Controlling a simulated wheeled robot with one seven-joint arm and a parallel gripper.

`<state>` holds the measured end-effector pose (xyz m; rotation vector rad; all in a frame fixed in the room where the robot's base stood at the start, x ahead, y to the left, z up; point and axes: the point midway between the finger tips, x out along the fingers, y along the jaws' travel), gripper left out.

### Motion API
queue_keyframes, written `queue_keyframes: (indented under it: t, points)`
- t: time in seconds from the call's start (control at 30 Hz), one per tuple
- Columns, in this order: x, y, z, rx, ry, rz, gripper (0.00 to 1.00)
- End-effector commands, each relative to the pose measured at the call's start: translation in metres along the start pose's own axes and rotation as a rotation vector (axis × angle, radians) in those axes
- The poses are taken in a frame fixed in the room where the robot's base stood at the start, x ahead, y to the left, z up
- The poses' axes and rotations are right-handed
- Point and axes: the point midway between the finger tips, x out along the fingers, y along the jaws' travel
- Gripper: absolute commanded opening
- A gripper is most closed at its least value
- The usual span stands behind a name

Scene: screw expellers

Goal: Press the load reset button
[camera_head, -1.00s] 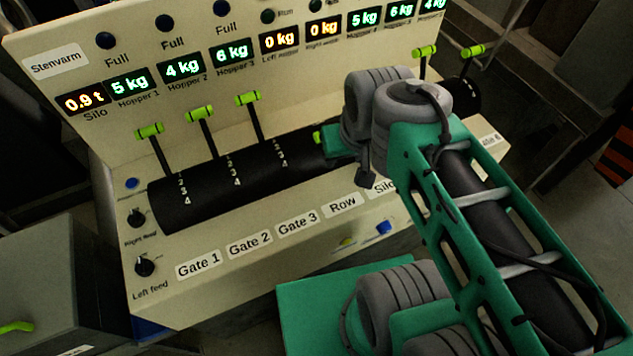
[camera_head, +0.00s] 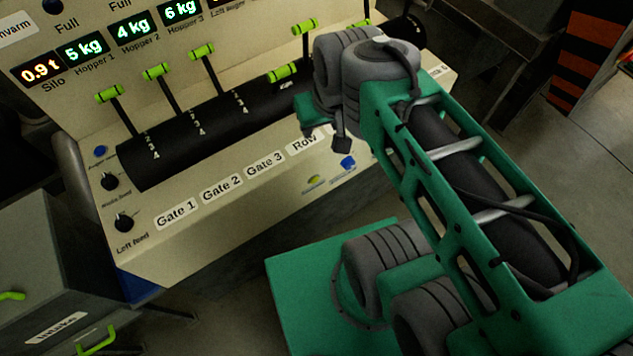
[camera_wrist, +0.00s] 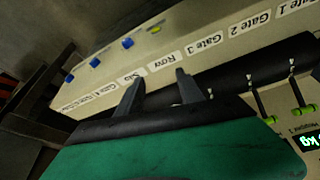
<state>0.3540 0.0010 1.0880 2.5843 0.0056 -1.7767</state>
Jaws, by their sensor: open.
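The pale control panel has several small buttons. A blue button (camera_head: 100,151) sits at its left end above two black knobs. Another blue button (camera_head: 347,162) and a yellow one (camera_head: 314,180) are on the lower front edge. In the wrist view a blue button (camera_wrist: 127,42), a second blue one (camera_wrist: 95,62), a third (camera_wrist: 69,78) and the yellow one (camera_wrist: 153,30) line that edge. I cannot read which is load reset. My gripper (camera_wrist: 159,78) is open and empty over the label strip, apart from these buttons. In the head view my wrist hides its fingers.
A black drum (camera_head: 190,133) with green-tipped levers, such as this one (camera_head: 109,95), stands up from the panel near my wrist. Lit weight displays (camera_head: 85,50) are behind. A grey box (camera_head: 45,250) with green handles stands at lower left. Floor is open right of the panel.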

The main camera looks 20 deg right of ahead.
Motion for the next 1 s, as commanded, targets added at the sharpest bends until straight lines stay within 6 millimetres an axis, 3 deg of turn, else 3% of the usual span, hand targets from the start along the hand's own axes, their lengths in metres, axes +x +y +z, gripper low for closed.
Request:
queue_keyframes:
  t: [0.33,0.87,1.0]
  points:
    - [-0.0001,0.0001,-0.0001,0.000,0.000,0.000,0.44]
    - [-0.0001,0.0000,0.0000,0.000,0.000,0.000,0.02]
    - [-0.0001,0.0000,0.0000,0.000,0.000,0.000,0.00]
